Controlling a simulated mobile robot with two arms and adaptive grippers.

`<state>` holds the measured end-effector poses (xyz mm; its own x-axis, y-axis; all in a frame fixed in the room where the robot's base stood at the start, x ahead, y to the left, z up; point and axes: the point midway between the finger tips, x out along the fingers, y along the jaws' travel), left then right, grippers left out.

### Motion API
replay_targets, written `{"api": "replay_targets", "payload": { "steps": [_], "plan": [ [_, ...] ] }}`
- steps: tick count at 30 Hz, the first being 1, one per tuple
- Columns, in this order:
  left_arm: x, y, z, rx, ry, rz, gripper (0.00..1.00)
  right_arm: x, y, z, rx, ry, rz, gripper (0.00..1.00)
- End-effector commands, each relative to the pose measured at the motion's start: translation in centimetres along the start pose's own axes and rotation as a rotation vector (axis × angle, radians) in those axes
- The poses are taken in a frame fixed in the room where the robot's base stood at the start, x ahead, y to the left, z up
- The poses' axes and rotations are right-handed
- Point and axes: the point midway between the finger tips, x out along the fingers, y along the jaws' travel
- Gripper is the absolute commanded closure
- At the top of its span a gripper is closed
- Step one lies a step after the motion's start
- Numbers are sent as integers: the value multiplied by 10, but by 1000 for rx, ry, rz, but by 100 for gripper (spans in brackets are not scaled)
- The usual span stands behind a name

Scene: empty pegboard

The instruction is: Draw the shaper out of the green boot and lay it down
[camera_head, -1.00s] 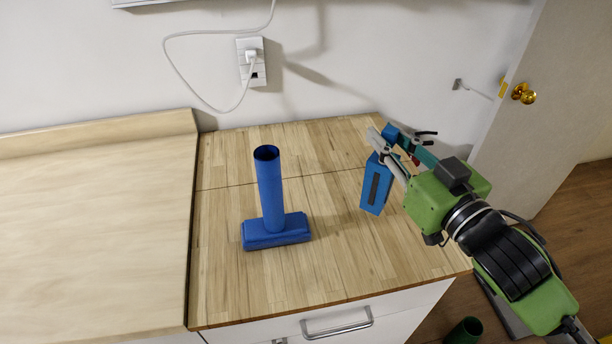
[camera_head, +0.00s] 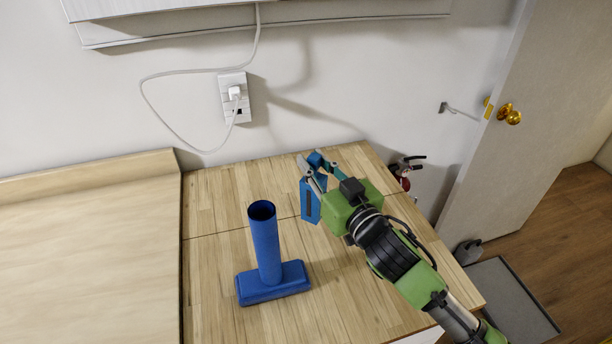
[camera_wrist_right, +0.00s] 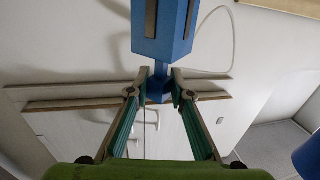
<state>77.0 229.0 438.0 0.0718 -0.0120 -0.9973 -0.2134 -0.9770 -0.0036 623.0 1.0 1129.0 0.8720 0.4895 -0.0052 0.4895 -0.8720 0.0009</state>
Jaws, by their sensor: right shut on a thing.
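The shaper, a blue block with dark strips (camera_head: 309,201), hangs below my right gripper (camera_head: 314,165) over the back part of the wooden counter. Whether the block's lower end touches the counter I cannot tell. The green boot is not in view now. My left gripper is not in view.
A blue boot with an upright tube (camera_head: 265,245) and flat foot stands left of the shaper on the wooden counter (camera_head: 215,215). A paler raised surface (camera_head: 85,260) lies farther left. The wall outlet (camera_head: 235,97) has a cable. A fire extinguisher (camera_head: 405,170) is behind at right.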

Motion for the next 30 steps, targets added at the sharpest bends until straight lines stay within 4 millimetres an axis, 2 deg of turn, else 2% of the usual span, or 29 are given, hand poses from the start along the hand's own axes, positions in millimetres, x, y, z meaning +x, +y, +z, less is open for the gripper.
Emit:
{"api": "replay_targets", "payload": {
  "steps": [3, 10, 15, 29, 30],
  "plan": [
    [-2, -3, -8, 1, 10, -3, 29, 13, -4, 14, 3, 0, -1, 100],
    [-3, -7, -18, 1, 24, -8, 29, 24, -8, 30, 2, 0, -1, 100],
    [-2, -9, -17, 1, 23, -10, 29, 23, -7, 55, 2, 0, 1, 100],
    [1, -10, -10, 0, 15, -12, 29, 23, -7, 64, 1, 2, -1, 100],
    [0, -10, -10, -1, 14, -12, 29, 23, -7, 62, 1, 2, 0, 69]
  ]
}}
